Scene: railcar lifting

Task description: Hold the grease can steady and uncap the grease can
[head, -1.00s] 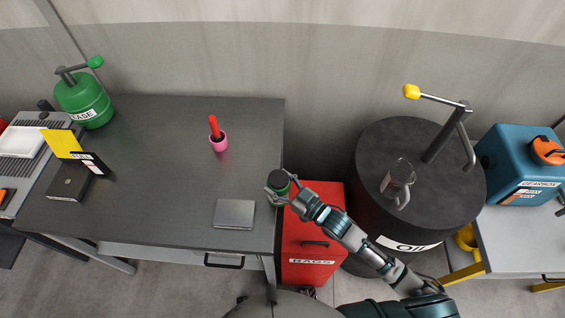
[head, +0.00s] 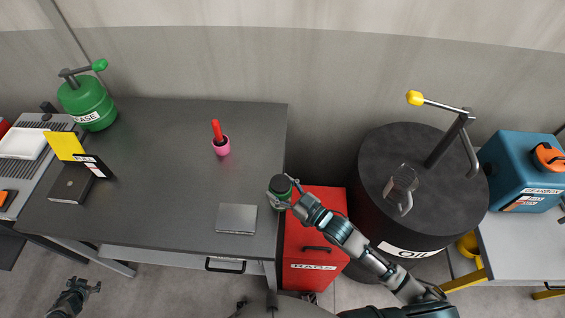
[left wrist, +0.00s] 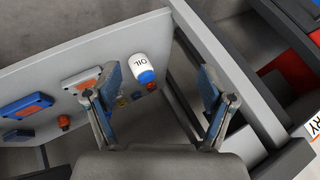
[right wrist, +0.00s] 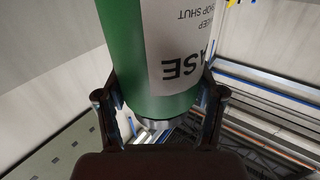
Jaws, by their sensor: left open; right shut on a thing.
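A small green can with a dark top (head: 280,185) is held by my right gripper (head: 284,193) just past the right edge of the dark table. In the right wrist view, the green can (right wrist: 119,55) has a white label with upside-down text ending in "ASE". My right gripper (right wrist: 160,103) is shut around its sides, and a silvery part (right wrist: 158,124) shows at its lower end. My left gripper (head: 84,286) is at the bottom left of the head view, in front of the table and far from the can. It is open and empty (left wrist: 163,88) in the left wrist view.
A red rags cabinet (head: 317,234) and black oil drum (head: 376,160) stand right. The table's middle is clear.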

